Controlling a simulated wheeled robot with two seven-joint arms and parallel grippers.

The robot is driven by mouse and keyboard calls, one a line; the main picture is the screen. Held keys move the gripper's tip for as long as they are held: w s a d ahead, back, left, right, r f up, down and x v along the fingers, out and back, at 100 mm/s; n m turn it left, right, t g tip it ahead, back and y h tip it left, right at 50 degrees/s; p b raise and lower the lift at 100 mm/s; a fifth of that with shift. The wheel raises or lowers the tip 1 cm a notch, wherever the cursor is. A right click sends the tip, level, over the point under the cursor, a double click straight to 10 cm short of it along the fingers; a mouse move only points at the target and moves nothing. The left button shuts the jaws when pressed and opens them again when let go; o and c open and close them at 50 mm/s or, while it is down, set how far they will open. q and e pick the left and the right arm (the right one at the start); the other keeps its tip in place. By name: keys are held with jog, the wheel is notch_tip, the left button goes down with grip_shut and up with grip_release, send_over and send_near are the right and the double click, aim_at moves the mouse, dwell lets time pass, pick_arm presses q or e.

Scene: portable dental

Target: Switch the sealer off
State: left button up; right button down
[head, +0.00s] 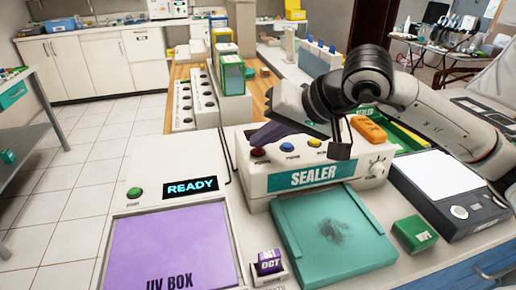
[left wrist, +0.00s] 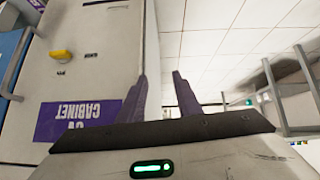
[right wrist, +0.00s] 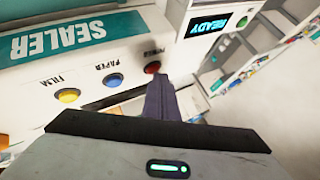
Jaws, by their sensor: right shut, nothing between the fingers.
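The white sealer (head: 235,160) stands on the counter with a teal label on its front. It has a red button (head: 258,152), a blue button (head: 286,147) and a yellow button (head: 314,142) on its top. In the right wrist view the red button (right wrist: 152,67) is just past my fingertips, beside the blue button (right wrist: 114,80) and the yellow one (right wrist: 68,96). My right gripper (head: 255,140) is shut and empty, its tips right at the red button; I cannot tell whether they touch it. My left gripper (left wrist: 161,74) is open and empty, outside the head view.
The UV box (head: 160,238) with a lit READY display (head: 190,188) and a green button is left of the sealer. A teal plate (head: 335,240) lies in front, a green box (head: 415,233) to its right. Left wrist view shows a purple-labelled cabinet (left wrist: 80,121).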

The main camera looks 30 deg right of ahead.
jog(key=shift+r, duration=0.4)
jog(key=shift+r, duration=0.1)
notch_tip(320, 180, up, 6)
jog(key=p, duration=0.4)
dwell(0.4)
